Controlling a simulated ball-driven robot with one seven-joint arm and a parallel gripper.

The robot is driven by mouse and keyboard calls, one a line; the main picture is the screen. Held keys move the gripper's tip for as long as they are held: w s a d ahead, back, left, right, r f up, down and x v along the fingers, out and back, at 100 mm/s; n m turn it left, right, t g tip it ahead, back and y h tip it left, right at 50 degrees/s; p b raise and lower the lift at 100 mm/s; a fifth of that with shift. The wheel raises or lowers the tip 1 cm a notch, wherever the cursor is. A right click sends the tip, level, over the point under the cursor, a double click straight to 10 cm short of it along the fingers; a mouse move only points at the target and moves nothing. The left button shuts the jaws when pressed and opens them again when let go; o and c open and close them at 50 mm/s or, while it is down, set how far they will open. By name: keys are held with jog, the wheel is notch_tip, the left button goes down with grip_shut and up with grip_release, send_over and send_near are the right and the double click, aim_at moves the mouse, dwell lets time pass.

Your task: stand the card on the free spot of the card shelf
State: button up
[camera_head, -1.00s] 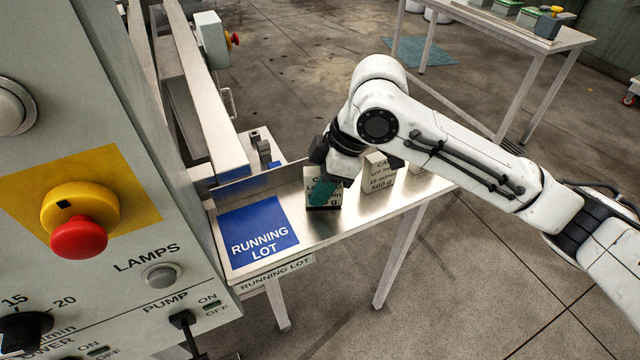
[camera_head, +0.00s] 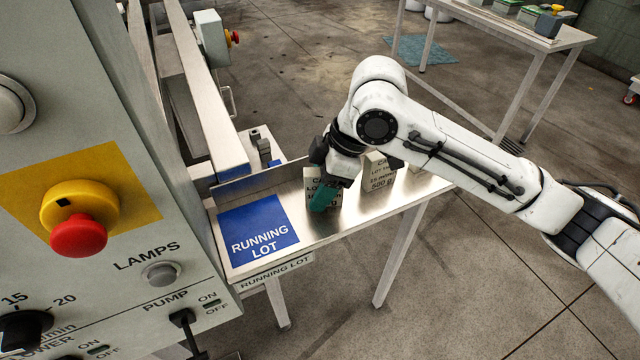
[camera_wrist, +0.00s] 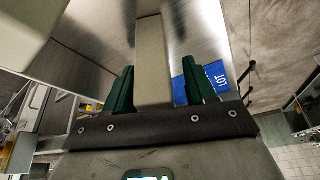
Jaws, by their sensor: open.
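The card (camera_head: 310,190), pale with dark print, stands on the metal card shelf (camera_head: 335,223), partly hidden by my gripper (camera_head: 325,190). In the wrist view, a pale card edge (camera_wrist: 152,55) lies between the green fingers of my gripper (camera_wrist: 157,88). The fingers are open, with a gap on each side of it. The blue spot marked RUNNING LOT (camera_head: 258,230) is bare, left of the card. A corner of it also shows in the wrist view (camera_wrist: 217,75).
Another printed card (camera_head: 379,172) stands just right of my gripper, with a further pale one (camera_head: 415,170) partly hidden by my arm. A control panel with a red button (camera_head: 79,236) fills the left. A white table (camera_head: 510,30) stands at the back right.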

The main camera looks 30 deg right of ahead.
jog(key=v, duration=1.2)
jog(key=shift+r, duration=0.1)
